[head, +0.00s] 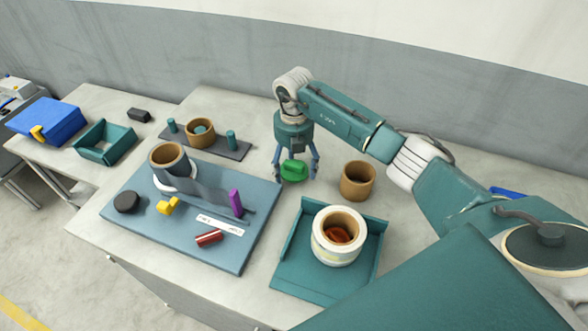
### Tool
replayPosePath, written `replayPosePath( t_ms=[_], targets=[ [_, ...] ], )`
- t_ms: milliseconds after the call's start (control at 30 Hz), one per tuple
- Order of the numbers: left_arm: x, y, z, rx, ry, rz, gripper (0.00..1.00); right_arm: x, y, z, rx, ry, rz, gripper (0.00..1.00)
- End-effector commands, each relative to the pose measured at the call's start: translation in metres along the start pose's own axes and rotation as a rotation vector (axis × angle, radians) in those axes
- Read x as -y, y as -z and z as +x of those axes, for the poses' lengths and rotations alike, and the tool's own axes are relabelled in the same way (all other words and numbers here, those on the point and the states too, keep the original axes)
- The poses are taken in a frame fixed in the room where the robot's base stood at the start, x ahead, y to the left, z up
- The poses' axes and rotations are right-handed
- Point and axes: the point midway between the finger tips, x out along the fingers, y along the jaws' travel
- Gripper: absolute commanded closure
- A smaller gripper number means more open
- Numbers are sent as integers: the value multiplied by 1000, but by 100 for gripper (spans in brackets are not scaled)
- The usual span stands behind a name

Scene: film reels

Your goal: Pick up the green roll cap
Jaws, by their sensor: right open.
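The green roll cap (294,170) stands on the grey table just right of the blue-grey board. My right gripper (297,169) reaches down over it from above, with its fingers spread on either side of the cap. The fingers look open, and the cap appears to rest on the table between them. Whether a finger touches the cap cannot be told. My left gripper is not in view.
A brown ring (358,181) stands close to the right of the cap. A teal tray (316,281) holds a white roll (337,236). The blue-grey board (160,231) carries a film roll, purple block, yellow piece and red cylinder. A dark rack (228,148) stands behind.

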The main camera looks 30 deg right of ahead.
Motion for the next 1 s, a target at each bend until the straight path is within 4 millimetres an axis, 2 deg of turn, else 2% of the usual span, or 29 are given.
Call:
replayPosePath(
  t_ms=[33, 200, 667, 867, 1000],
  targets=[
    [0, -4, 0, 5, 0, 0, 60, 0, 0, 0, 0, 0, 0, 31],
    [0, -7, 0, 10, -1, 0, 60, 0, 0, 0, 0, 0, 0, 62],
    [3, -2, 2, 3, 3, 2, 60, -1, -1, -6, 2, -2, 1, 62],
    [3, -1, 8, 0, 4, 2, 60, -1, -1, -29, 4, -4, -1, 62],
    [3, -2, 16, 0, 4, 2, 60, -1, -2, -58, 6, -5, 1, 62]
  ],
)
